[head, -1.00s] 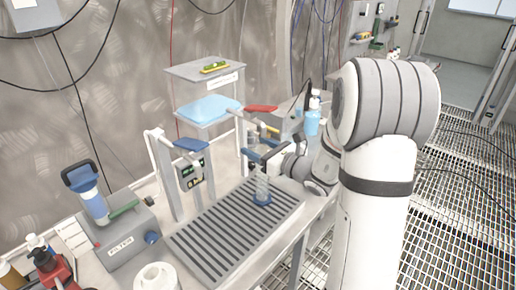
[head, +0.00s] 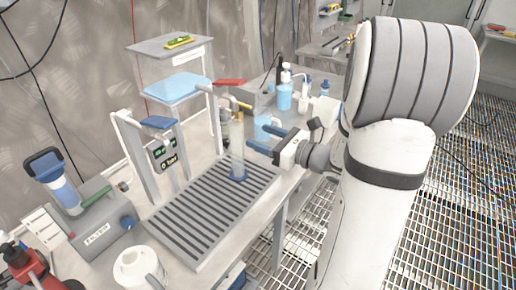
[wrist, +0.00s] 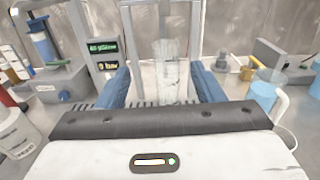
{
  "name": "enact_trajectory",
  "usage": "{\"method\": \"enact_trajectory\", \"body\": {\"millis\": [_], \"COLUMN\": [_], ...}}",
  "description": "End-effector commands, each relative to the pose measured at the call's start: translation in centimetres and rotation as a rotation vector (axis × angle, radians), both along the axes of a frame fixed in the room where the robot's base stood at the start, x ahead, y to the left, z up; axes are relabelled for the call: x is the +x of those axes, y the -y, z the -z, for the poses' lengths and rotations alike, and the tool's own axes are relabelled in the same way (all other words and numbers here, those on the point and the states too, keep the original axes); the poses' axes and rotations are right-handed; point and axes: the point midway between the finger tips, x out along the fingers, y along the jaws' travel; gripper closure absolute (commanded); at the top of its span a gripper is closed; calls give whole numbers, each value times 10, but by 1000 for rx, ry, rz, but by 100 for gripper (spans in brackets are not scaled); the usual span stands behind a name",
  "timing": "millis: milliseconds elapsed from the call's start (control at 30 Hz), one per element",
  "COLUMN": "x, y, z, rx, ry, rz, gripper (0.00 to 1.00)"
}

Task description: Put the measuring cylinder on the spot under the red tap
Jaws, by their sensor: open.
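The clear measuring cylinder (head: 237,150) stands upright on its blue base on the slatted drain grate (head: 197,222). The red tap (head: 229,82) is above and behind it; its brass spout (head: 242,105) shows just over the cylinder's top. My gripper (head: 264,139) is open and empty, to the right of the cylinder, with its blue fingers pointing at it. In the wrist view the cylinder (wrist: 170,75) shows ahead, between and beyond the open fingers (wrist: 160,72). The exact spot under the tap is hidden by the cylinder's base.
A blue-handled tap (head: 158,122) with a display stands left of the cylinder. The grey filter unit (head: 100,228) and a white jug (head: 138,268) are at the left front. A blue beaker (head: 262,127) stands behind my gripper, with bottles (head: 285,95) farther back.

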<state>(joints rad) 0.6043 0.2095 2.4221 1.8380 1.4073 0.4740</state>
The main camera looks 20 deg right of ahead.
Motion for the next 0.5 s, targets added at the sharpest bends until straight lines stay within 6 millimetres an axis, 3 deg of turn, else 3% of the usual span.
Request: {"method": "enact_trajectory", "body": {"millis": [167,300,400,500], "x": [-32,-85,-123,-156], "y": [-60,-112,-128,-128], "z": [2,17,31,43], "rx": [-226,-555,-809,-1070], "ry": [12,62,129,219], "rz": [-250,-572,-798,-1012], "gripper": [39,39,39,39]}}
